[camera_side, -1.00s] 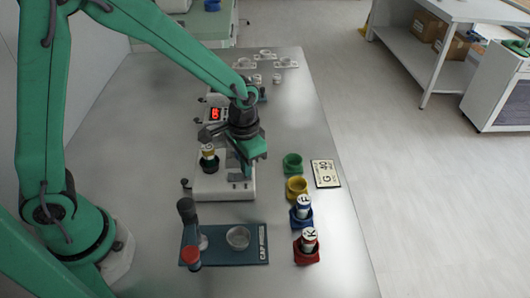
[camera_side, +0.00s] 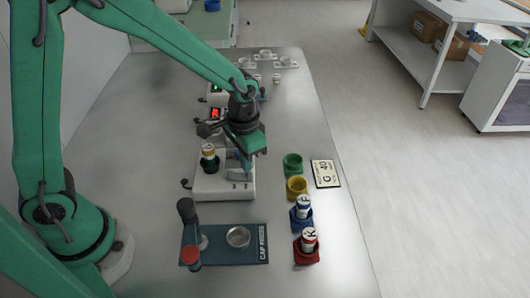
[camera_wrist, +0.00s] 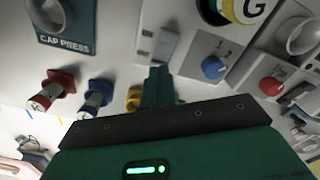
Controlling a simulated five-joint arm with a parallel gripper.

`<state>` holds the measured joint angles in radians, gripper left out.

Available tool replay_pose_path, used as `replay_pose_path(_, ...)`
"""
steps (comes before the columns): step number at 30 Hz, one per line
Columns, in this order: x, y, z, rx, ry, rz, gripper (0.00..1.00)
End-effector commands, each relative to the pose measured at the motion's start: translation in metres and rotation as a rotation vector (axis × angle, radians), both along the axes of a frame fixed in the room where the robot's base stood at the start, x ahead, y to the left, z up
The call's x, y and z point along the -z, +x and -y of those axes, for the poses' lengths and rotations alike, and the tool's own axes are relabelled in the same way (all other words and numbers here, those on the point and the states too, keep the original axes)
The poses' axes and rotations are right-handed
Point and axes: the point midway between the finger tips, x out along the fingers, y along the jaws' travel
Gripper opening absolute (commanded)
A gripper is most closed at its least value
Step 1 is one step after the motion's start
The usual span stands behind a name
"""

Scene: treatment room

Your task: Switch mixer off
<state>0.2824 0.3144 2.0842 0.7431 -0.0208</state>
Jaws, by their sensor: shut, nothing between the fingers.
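The mixer appears to be the white box (camera_side: 215,188) below my gripper. A can with a yellow band and a G label (camera_side: 208,151) stands in its dark holder; the can also shows at the top of the wrist view (camera_wrist: 250,8). The box carries a grey switch or lever part (camera_wrist: 164,45) and a blue knob (camera_wrist: 213,67) marked 1 and 2. My gripper (camera_wrist: 158,75) is shut and empty, its tips just short of the grey part in the wrist view. In the side view my gripper (camera_side: 246,163) is over the box's right half. I cannot tell whether it touches.
A blue cap press board (camera_side: 222,255) with a red knob lies in front. Green (camera_side: 292,164), yellow (camera_side: 296,188), blue (camera_side: 302,222) and red (camera_side: 306,254) holders line the right, two with cans. A device with a red display (camera_side: 215,113) stands behind. A G 40 plate (camera_side: 326,174) lies right.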

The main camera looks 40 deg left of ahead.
Motion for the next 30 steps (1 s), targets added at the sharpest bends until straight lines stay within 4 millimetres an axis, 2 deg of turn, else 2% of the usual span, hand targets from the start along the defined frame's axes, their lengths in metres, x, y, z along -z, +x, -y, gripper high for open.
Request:
replay_pose_path(21, -0.041, 0.0, 0.0, 0.0, -0.001, 0.002, 0.0)
replay_pose_path(30, -0.051, 0.0, 0.0, 0.0, 0.0, 0.0, 0.0)
